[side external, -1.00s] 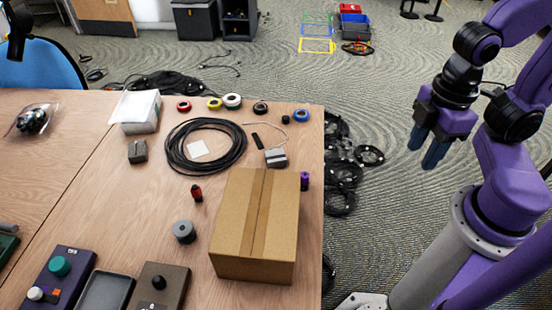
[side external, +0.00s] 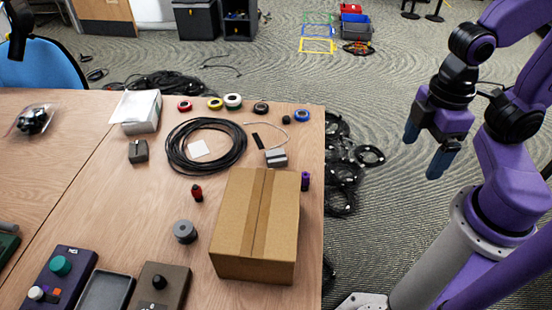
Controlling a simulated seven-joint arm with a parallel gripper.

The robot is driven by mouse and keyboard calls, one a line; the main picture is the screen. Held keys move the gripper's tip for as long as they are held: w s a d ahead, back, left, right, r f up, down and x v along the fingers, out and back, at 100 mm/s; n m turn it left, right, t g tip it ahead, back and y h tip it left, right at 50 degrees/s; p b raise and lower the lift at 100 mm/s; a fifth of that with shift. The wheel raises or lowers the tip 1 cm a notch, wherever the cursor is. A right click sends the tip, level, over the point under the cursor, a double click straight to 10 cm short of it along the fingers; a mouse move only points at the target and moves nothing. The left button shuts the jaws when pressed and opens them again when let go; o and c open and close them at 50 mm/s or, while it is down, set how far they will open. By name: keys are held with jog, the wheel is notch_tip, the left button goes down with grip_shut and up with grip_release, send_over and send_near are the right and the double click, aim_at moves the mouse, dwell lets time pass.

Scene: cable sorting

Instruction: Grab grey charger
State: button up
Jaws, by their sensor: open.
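A small light grey block (side external: 276,157), which looks like the grey charger, lies on the table behind the cardboard box, with a thin pale cord (side external: 271,131) beside it. A darker grey block (side external: 138,151) sits further left, and I cannot tell for certain which of the two is the charger. My gripper (side external: 426,150) is open and empty, its blue fingers spread and pointing down. It hangs over the floor to the right of the table, well apart from both blocks.
A large cardboard box (side external: 240,255) stands at the table's right edge. A black cable coil (side external: 175,150) lies left of the light grey block. Several tape rolls (side external: 232,101) line the back edge. A purple cylinder (side external: 305,181) and a grey cylinder (side external: 185,231) stand near the box.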

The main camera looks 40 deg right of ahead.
aim_at(279, 155)
jog(key=w+a+f+m+g+y, duration=0.25)
jog(key=w+f+m+y, duration=0.2)
jog(key=w+m, duration=0.45)
jog(key=w+a+f+m+g+y, duration=0.2)
jog(key=w+f+m+g+y, duration=0.15)
jog(key=w+f+m, duration=0.45)
jog(key=w+d+f+m+t+y, duration=0.1)
jog(key=w+d+f+m+t, duration=0.2)
jog(key=w+d+m+t, duration=0.1)
jog(key=w+d+f+m+t+y, duration=0.1)
jog(key=w+d+f+m+t, duration=0.3)
jog(key=w+d+m, duration=0.2)
jog(key=w+d+f+m+t+y, duration=0.2)
jog(key=w+d+f+m+t, duration=0.1)
jog(key=m, duration=0.5)
jog(key=shift+w+d+f+t, duration=0.4)
jog(key=shift+w+d+f, duration=0.35)
jog(key=shift+w+d, duration=0.2)
jog(key=shift+w+a+f, duration=0.2)
jog(key=x, duration=1.1)
jog(key=shift+w+a, duration=0.1)
jog(key=shift+a, duration=0.05)
jog(key=shift+f+x, duration=0.15)
jog(key=shift+x, duration=1.2)
jog(key=shift+f+x, duration=0.15)
jog(key=shift+x, duration=1.2)
